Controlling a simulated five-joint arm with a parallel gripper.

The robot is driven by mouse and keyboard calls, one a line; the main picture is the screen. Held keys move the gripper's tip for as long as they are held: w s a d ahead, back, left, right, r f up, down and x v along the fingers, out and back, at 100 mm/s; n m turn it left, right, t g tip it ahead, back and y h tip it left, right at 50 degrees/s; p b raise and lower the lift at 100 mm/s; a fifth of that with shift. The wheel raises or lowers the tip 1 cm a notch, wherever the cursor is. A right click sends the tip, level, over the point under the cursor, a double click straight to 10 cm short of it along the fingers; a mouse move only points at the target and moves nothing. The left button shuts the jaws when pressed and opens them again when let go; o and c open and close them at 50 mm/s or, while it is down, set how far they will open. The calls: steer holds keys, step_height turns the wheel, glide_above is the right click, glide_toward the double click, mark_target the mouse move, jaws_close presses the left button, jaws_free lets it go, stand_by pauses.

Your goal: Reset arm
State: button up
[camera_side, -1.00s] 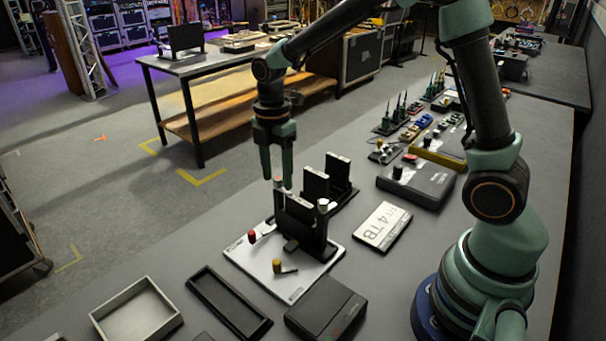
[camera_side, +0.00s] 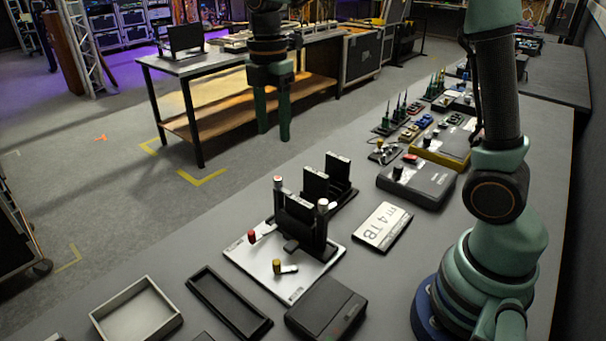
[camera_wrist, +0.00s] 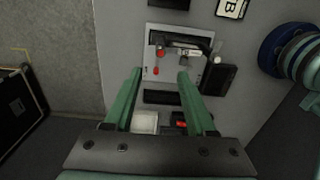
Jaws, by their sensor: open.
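My gripper (camera_side: 273,136) is open and empty, raised well above the table in the side view. Its two green fingers (camera_wrist: 158,80) stand apart in the wrist view, with nothing between them but the table far below. Below it is a white board (camera_side: 318,268) with a black upright fixture, a red knob (camera_side: 251,237) and a yellow knob (camera_side: 276,265). The white board (camera_wrist: 151,44) also shows past the fingertips in the wrist view.
On the grey table are an open grey tray (camera_side: 136,312), a black tray (camera_side: 229,302), a black box (camera_side: 326,308), a white "4TB" label plate (camera_side: 382,227) and a dark box with a knob (camera_side: 416,183). Several small connectors stand farther back. The air around my gripper is clear.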

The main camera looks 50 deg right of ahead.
steer(key=shift+r, duration=0.55)
steer(key=s+d+m+t, duration=0.2)
steer(key=s+m+t, duration=0.3)
steer(key=s+m, duration=0.8)
steer(key=m, duration=0.5)
steer(key=shift+d+f+t, duration=0.15)
steer(key=shift+d+t, duration=0.1)
steer(key=shift+t, duration=0.15)
